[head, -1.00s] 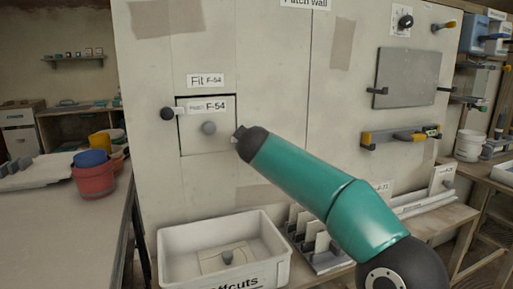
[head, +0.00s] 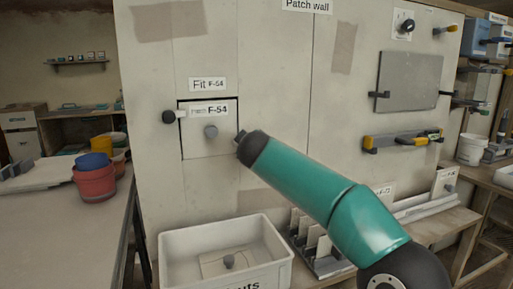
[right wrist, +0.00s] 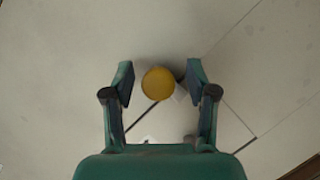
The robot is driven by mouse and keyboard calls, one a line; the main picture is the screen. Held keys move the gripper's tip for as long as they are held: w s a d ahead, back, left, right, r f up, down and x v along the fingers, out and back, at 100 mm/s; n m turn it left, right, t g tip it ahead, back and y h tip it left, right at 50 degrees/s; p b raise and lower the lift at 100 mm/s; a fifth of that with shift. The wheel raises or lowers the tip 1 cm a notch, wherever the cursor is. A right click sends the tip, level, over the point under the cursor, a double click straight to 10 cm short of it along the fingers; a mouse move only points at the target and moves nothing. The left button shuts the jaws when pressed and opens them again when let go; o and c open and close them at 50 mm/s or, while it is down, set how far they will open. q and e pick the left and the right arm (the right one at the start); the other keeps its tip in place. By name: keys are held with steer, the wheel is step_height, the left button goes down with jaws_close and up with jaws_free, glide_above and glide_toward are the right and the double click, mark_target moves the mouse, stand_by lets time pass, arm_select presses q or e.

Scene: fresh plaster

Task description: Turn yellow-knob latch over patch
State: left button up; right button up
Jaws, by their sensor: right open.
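The F-54 patch (head: 196,147) sits in a square opening of the patch wall, with a grey knob (head: 211,132) near its middle. A dark-knobbed latch (head: 168,117) is at its left edge, its pale bar reaching onto the patch's edge. The yellow knob (right wrist: 158,83) shows in the right wrist view, by the patch's edge; in the head view my right arm hides it. My right gripper (right wrist: 160,78) is open, its fingers on either side of the yellow knob, gaps visible. It also shows in the head view (head: 241,140) at the patch's right edge. My left gripper is out of view.
A white offcuts bin (head: 186,257) stands below the patch. A rack of panels (head: 318,245) is right of it. A grey board (head: 408,82) and a yellow level (head: 402,140) hang at right. Red and blue buckets (head: 94,180) stand on the left table.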

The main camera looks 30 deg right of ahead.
steer(key=v, duration=1.2)
steer(key=shift+f, duration=0.1)
